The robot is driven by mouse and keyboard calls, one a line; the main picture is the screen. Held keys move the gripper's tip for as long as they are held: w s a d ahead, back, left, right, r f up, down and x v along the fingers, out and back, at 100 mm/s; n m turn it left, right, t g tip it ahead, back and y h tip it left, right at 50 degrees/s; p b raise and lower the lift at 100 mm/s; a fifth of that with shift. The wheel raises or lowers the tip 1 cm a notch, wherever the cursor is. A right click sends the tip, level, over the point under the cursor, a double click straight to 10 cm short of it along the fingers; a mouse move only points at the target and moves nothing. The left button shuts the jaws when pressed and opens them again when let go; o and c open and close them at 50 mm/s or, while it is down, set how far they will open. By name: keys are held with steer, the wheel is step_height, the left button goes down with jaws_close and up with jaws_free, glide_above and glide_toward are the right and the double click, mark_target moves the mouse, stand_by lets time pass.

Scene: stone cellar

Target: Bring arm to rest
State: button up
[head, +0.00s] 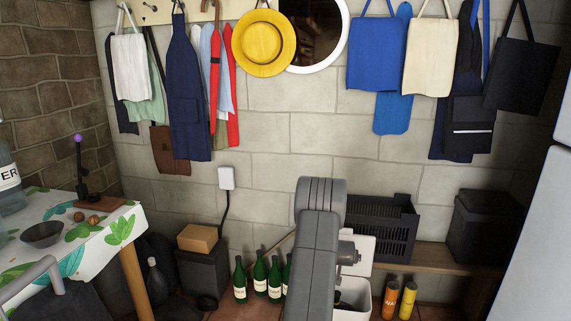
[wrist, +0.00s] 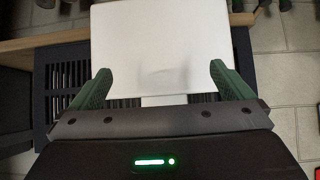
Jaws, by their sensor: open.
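My arm rises in the middle of the head view, in front of the stone wall; its fingers are hidden there. In the wrist view my gripper (wrist: 158,85) has its two green fingers wide apart with nothing between them that it grips. Beyond the fingertips is a flat white panel (wrist: 140,40), perhaps the lid of the white box (head: 352,292) that stands behind my arm in the head view. I cannot tell the gap between the fingers and the panel.
A dark slatted crate (head: 385,225) sits on a wooden bench (head: 440,258) beside a black bin (head: 480,225). Green bottles (head: 260,275) and orange and yellow cans (head: 407,300) stand on the floor. A table with a leaf-patterned cloth (head: 95,250) is at the left.

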steer(key=s+a+f+t+b, duration=0.1)
steer(key=s+f+t+b, duration=0.1)
steer(key=s+f, duration=0.5)
steer(key=shift+s+a+f+t+h+b, duration=0.3)
steer(key=shift+s+f+b, duration=0.1)
steer(key=shift+f+b, duration=0.4)
